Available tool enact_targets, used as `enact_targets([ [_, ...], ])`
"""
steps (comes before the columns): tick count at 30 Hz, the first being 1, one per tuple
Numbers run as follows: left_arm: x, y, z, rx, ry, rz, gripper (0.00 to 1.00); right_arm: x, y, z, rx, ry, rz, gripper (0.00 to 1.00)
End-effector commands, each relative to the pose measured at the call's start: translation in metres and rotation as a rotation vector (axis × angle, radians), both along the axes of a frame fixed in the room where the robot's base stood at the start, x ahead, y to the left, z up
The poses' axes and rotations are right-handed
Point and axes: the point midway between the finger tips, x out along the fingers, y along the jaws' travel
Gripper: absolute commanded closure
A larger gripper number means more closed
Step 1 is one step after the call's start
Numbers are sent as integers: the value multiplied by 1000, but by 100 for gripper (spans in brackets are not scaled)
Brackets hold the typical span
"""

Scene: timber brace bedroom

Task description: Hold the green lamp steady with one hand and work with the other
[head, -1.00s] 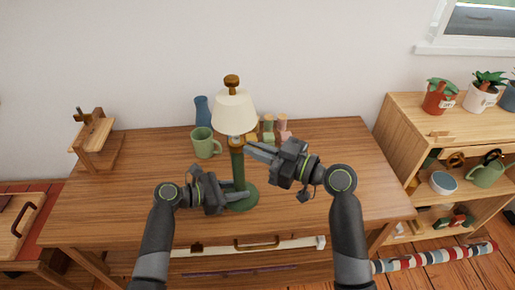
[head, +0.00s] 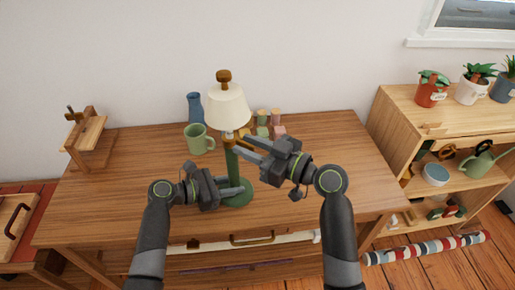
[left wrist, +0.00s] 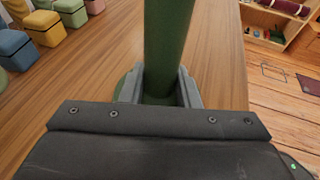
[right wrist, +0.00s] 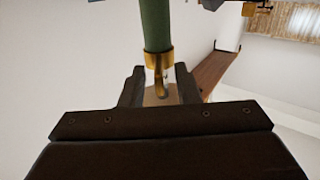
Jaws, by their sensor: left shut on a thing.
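The green lamp (head: 231,165) stands upright on the desk, with a round green base (head: 240,196), a cream shade (head: 228,109) and a brass finial on top. My left gripper (head: 237,190) is shut on the lower part of the green post, just above the base. The left wrist view shows the post (left wrist: 168,40) between its fingers. My right gripper (head: 241,147) is open at the brass neck under the shade. In the right wrist view its fingers stand on either side of the brass fitting (right wrist: 159,62). Whether they touch it I cannot tell.
A green mug (head: 197,139) and a blue vase (head: 194,107) stand behind the lamp at left. A wooden stand (head: 90,140) is at the desk's far left. The desk's right side is clear.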

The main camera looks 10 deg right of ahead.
Motion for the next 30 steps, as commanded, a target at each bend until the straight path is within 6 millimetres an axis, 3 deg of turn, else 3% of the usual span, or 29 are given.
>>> enact_targets([
  [1, -3, 4, -12, 19, 15, 2, 93, -2, -3, -2, -1, 0, -1, 71],
  [18, -3, 4, -12, 19, 15, 2, 93, -60, -76, -1, -6, -2, -1, 71],
  [30, -3, 4, -12, 19, 15, 2, 93, -76, -95, 0, 0, -4, 0, 71],
])
